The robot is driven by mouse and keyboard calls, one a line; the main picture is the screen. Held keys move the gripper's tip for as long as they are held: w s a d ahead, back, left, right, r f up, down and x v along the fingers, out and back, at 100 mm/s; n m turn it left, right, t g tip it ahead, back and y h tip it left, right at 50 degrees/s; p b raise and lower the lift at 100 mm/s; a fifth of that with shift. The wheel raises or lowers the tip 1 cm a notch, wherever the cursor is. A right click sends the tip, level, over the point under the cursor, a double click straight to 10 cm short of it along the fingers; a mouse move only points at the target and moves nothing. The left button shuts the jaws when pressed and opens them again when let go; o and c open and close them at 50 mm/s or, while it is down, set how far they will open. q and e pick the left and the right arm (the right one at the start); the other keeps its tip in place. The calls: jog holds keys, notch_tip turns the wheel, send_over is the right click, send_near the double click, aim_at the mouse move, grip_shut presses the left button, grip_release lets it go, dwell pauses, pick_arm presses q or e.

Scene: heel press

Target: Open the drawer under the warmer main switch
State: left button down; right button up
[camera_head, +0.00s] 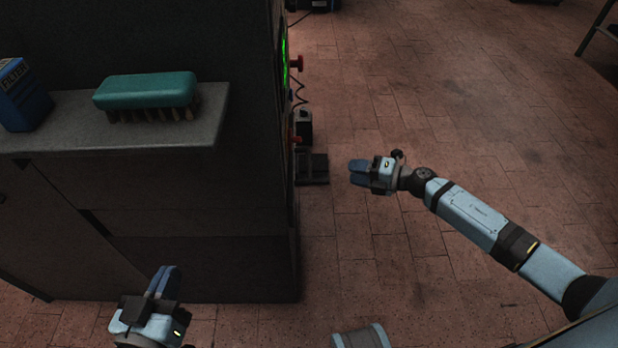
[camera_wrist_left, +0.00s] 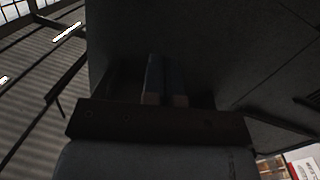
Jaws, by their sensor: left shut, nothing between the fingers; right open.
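A large dark machine cabinet (camera_head: 200,265) fills the left of the head view. Its right side, seen edge-on, carries a green lit display (camera_head: 285,62) and red knobs, one high (camera_head: 297,63) and one lower (camera_head: 296,139). I cannot make out which is the warmer main switch, and no drawer is clearly recognisable. My left gripper (camera_head: 166,281) is shut and empty, low before the cabinet's near face. In the left wrist view, its fingers (camera_wrist_left: 166,75) lie together against a dark panel (camera_wrist_left: 230,50); contact cannot be told. My right gripper (camera_head: 358,172) is open and empty, over the floor right of the cabinet.
A grey shelf (camera_head: 60,137) juts from the cabinet, holding a teal brush (camera_head: 147,90) and a blue box (camera_head: 22,96). A small dark device (camera_head: 304,125) with a cable stands beside the cabinet's right side. The brick floor (camera_head: 440,90) to the right is largely clear.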

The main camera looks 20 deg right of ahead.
aim_at(309, 163)
jog(key=b+x, duration=0.3)
jog(key=x, duration=1)
jog(key=shift+w+a, duration=0.2)
pick_arm(q)
jog(key=r, duration=0.1)
jog(key=d+r+t+h, duration=0.1)
jog(key=r, duration=0.1)
jog(key=r+t+h, duration=0.1)
jog(key=r, duration=0.1)
jog(key=shift+s+d+r, duration=0.2)
jog(key=shift+d, duration=0.2)
pick_arm(e)
jog(key=shift+w+a, duration=0.1)
jog(key=shift+c, duration=0.4)
pick_arm(q)
jog(key=shift+f, duration=0.1)
pick_arm(e)
grip_shut()
